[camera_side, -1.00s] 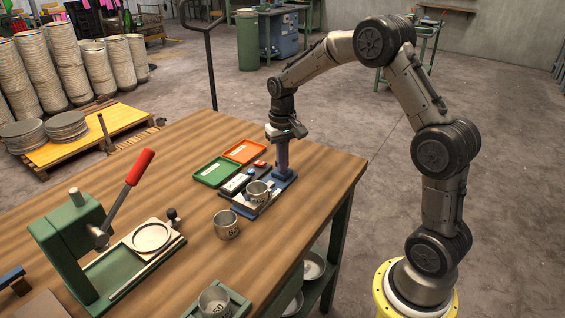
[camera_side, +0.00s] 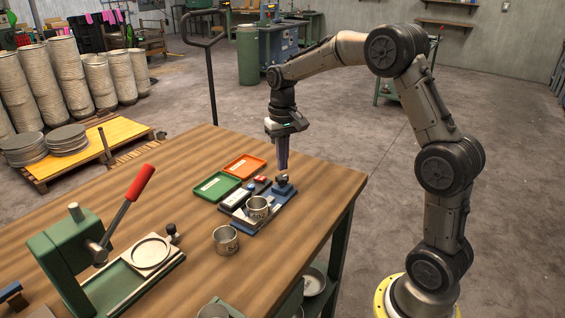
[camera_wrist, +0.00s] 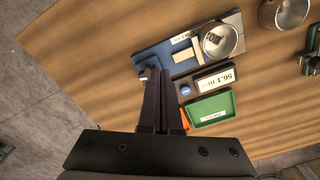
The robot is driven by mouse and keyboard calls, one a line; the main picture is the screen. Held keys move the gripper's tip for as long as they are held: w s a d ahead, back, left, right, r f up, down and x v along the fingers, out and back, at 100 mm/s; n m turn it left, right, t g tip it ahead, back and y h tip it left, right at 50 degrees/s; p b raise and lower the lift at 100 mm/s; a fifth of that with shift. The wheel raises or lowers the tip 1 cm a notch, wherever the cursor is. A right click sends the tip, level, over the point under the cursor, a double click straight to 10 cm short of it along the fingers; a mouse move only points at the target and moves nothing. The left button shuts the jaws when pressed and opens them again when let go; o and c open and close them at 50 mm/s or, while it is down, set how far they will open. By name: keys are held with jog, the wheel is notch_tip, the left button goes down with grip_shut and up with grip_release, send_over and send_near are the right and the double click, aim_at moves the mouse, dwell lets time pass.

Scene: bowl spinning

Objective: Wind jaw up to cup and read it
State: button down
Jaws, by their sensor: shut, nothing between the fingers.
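My gripper (camera_side: 283,167) points straight down with its fingers together and empty. Its tips are just above a dark knob (camera_side: 282,181) at the far end of the blue gauge base (camera_side: 287,194). In the wrist view the fingertips (camera_wrist: 160,76) are beside the knob (camera_wrist: 147,73); contact is not clear. A metal cup (camera_side: 257,209) sits upright on the gauge; it also shows in the wrist view (camera_wrist: 219,41). A pale jaw block (camera_wrist: 183,54) lies near the cup; whether they touch I cannot tell. The display (camera_wrist: 215,80) shows inverted, and appears to read 56.1 mm.
A green tray (camera_side: 216,187) and an orange tray (camera_side: 244,166) lie behind the gauge. A second metal cup (camera_side: 226,240) stands on the open tabletop at front left. A green press (camera_side: 70,255) with a red-handled lever (camera_side: 142,182) stands further left.

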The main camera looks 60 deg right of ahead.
aim_at(282, 181)
jog(key=shift+s+d+f, duration=0.2)
jog(key=shift+d+f, duration=0.25)
jog(key=shift+f, duration=0.55)
jog(key=shift+s+d+f, duration=0.25)
jog(key=shift+d+f, duration=0.25)
jog(key=shift+f, duration=0.55)
jog(key=shift+s+d+f, duration=0.2)
jog(key=shift+d+f, duration=0.25)
jog(key=shift+f, duration=0.55)
jog(key=shift+w, duration=0.35)
jog(key=shift+w+a, duration=0.1)
jog(key=shift+a, duration=0.15)
jog(key=shift+w+a+r, duration=0.1)
jog(key=shift+w+a, duration=0.05)
jog(key=shift+a, duration=0.15)
jog(key=shift+w+a, duration=0.1)
jog(key=shift+a, duration=0.1)
jog(key=shift+w+a, duration=0.3)
jog(key=shift+w, duration=0.05)
jog(key=shift+a, duration=0.1)
